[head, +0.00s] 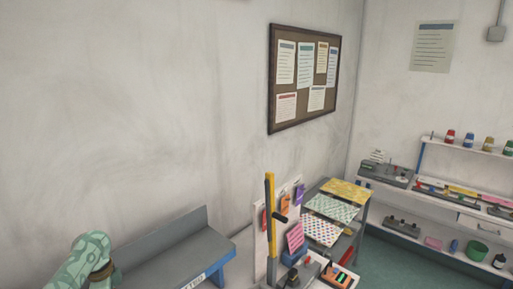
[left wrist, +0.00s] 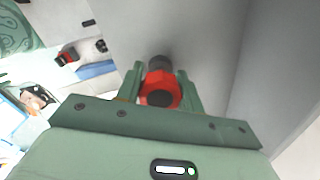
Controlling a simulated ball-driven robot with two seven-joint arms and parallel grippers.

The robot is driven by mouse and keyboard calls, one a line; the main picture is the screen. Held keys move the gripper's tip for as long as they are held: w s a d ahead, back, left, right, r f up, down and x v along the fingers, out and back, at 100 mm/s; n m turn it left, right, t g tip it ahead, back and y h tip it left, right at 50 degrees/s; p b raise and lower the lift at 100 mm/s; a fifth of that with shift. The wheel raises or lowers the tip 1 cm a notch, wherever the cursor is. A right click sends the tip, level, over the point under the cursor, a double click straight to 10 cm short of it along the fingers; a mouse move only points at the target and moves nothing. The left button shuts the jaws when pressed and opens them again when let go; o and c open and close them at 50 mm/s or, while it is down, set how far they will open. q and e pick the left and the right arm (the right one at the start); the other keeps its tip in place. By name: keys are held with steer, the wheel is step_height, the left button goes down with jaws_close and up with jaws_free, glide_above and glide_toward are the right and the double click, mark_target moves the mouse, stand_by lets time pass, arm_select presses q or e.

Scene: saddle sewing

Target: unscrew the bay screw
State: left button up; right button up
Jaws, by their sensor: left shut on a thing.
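In the left wrist view, my left gripper (left wrist: 160,82) has its two green fingers closed on a red, faceted piece with a dark round centre, which I take to be the bay screw (left wrist: 160,76). A dark round end sticks out past the fingertips toward a grey surface (left wrist: 205,45). Whether that end touches the surface, I cannot tell. In the head view only part of my patterned green left arm shows at the lower left; its gripper and the screw are out of that picture. My right gripper is in neither view.
In the head view a grey bench with a blue end (head: 180,250) stands along the wall. Right of it are an upright tool board (head: 264,250), a rack of patterned sheets (head: 335,207) and shelves (head: 430,190) with jars. The left wrist view shows small items on a pale surface at left.

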arm_select(q)
steer(key=shift+n+p, duration=0.3)
steer(key=shift+n, duration=0.3)
steer(key=shift+r+n, duration=0.1)
steer(key=shift+n, duration=0.3)
steer(key=shift+n+p, duration=0.3)
steer(key=shift+n, duration=1)
steer(key=n, duration=0.3)
